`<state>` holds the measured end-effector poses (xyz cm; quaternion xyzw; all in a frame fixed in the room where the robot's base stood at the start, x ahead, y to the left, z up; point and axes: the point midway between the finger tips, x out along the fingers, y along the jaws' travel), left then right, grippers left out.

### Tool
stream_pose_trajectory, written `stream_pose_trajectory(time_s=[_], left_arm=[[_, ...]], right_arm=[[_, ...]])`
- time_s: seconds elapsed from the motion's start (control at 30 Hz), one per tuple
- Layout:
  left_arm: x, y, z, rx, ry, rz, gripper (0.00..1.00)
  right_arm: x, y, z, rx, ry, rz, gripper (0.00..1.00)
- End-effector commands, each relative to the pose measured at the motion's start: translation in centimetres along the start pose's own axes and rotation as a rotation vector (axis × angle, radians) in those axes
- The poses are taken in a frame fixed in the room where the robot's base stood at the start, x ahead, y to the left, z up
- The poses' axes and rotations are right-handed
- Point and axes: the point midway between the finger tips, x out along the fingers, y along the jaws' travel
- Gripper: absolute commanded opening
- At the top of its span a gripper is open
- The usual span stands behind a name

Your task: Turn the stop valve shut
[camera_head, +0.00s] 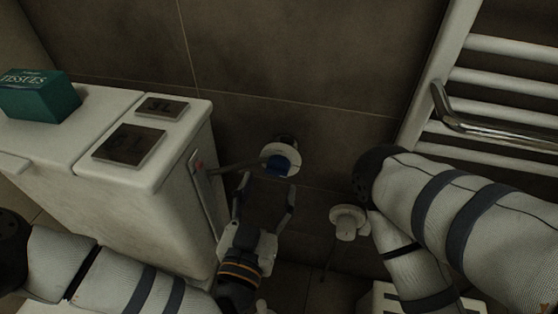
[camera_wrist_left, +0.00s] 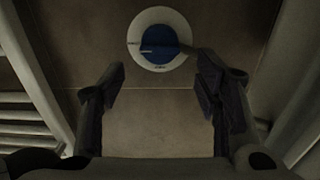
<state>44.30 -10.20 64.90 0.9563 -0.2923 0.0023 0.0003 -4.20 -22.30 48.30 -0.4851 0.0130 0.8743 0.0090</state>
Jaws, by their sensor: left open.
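The stop valve (camera_head: 279,162) is on the dark tiled wall, with a white round collar and a blue centre. It also shows in the left wrist view (camera_wrist_left: 160,42), where a thin dark lever or pipe runs from its centre to the right. My left gripper (camera_head: 268,188) is open just below the valve, its two fingers pointing up toward it. In the left wrist view the fingers (camera_wrist_left: 160,85) are spread wide with only tile between them, and the valve lies beyond their tips, apart from them. My right arm comes in from the right; its gripper cannot be made out.
A white cistern (camera_head: 185,125) stands close on the left, with two flush plates and a green tissue box (camera_head: 40,95) on top. A white towel radiator (camera_head: 500,50) is at the upper right. A white round fitting (camera_head: 347,222) sits low on the wall beside my right arm.

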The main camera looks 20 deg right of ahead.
Motion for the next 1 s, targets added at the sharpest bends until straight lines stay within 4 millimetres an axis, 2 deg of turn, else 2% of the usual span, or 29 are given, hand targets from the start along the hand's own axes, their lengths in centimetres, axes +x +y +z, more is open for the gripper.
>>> stream_pose_trajectory(time_s=[0.1, 0.3, 0.43, 0.63, 0.67, 0.8, 0.87, 1.0], left_arm=[[3.1, -0.1, 0.2, 0.0, 0.001, -0.003, 0.58], [6.5, 0.0, 0.2, 0.0, -0.002, -0.001, 0.58], [7.3, 0.0, 0.2, 0.0, -0.003, 0.0, 0.58], [7.4, 0.0, 0.1, 0.0, -0.003, 0.0, 0.58], [7.4, 0.0, 0.1, 0.0, -0.003, 0.0, 0.55], [7.3, 0.0, 0.1, 0.0, -0.003, 0.0, 0.24], [7.3, 0.0, 0.1, 0.0, -0.003, 0.0, 0.11], [7.3, 0.0, 0.1, -0.002, -0.003, 0.0, 0.11]], right_arm=[[0.6, 0.0, -0.1, 0.0, -0.007, 0.0, 0.4], [1.0, 0.0, -0.2, 0.001, -0.013, 0.001, 0.4], [1.1, 0.0, -0.2, 0.001, -0.014, 0.001, 0.4], [1.1, 0.0, -0.2, 0.001, -0.013, 0.001, 0.4], [1.1, 0.0, -0.2, 0.001, -0.013, 0.001, 0.4], [1.1, 0.0, -0.2, 0.001, -0.013, 0.001, 0.4], [1.1, 0.0, -0.2, 0.001, -0.013, 0.001, 0.4], [1.1, 0.0, -0.2, 0.001, -0.013, 0.001, 0.4]])
